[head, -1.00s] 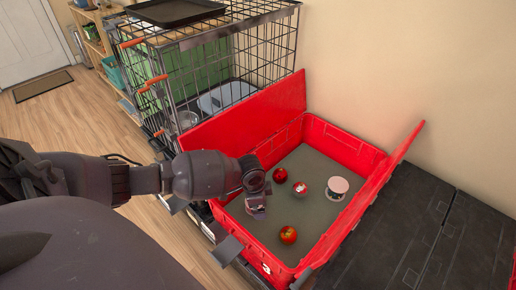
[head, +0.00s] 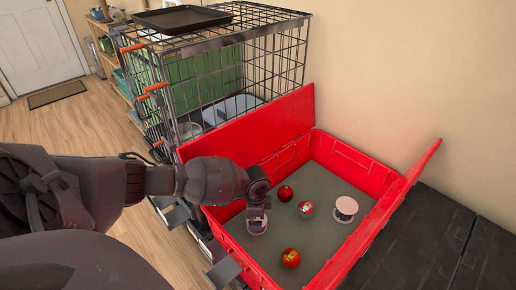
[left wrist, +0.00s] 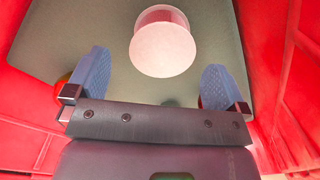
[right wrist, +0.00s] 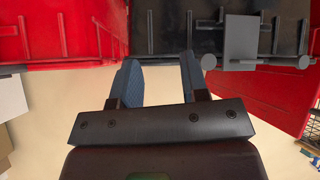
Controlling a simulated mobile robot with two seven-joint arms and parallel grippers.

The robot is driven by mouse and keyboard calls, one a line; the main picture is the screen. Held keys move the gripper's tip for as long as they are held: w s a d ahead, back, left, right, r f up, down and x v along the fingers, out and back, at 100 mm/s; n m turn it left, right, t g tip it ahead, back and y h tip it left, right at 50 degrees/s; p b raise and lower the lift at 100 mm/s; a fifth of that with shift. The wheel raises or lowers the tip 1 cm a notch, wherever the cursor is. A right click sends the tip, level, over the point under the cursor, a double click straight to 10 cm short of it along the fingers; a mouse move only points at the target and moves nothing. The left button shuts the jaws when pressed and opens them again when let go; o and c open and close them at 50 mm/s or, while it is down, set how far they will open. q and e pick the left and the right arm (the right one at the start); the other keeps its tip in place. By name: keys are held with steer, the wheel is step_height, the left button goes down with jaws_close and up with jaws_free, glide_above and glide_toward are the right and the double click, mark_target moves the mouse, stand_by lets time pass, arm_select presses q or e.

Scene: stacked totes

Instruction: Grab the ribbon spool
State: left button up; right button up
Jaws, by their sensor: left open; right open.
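A spool with a pale pink top (head: 346,205) stands at the right of the red tote's grey floor in the head view. Another pale, round, spool-like thing (head: 257,227) shows just under my left gripper (head: 258,209), partly hidden by it. In the left wrist view, a spool with a pale round face and a pink-red band (left wrist: 163,50) lies ahead of the left gripper (left wrist: 155,80), between its spread fingers but apart from them. The left gripper is open and empty. My right gripper (right wrist: 158,78) is open and empty, outside the tote.
Two red apples (head: 285,193) (head: 290,258) and a red-and-white ball (head: 306,209) lie in the red tote (head: 349,157). Its raised flaps stand at both sides. A wire crate (head: 262,52) with a dark tray (head: 182,19) on top stands behind. Black lids (head: 425,240) lie right.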

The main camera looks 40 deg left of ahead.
arm_select(q)
step_height(320, 180, down, 5)
steer(key=shift+w+d+f+b, duration=0.1)
steer(key=shift+w+f+b, duration=0.1)
steer(key=shift+b, duration=0.9)
steer(key=shift+w+r, duration=0.1)
steer(key=shift+r, duration=0.1)
steer(key=c, duration=0.9)
steer(key=shift+r, duration=0.1)
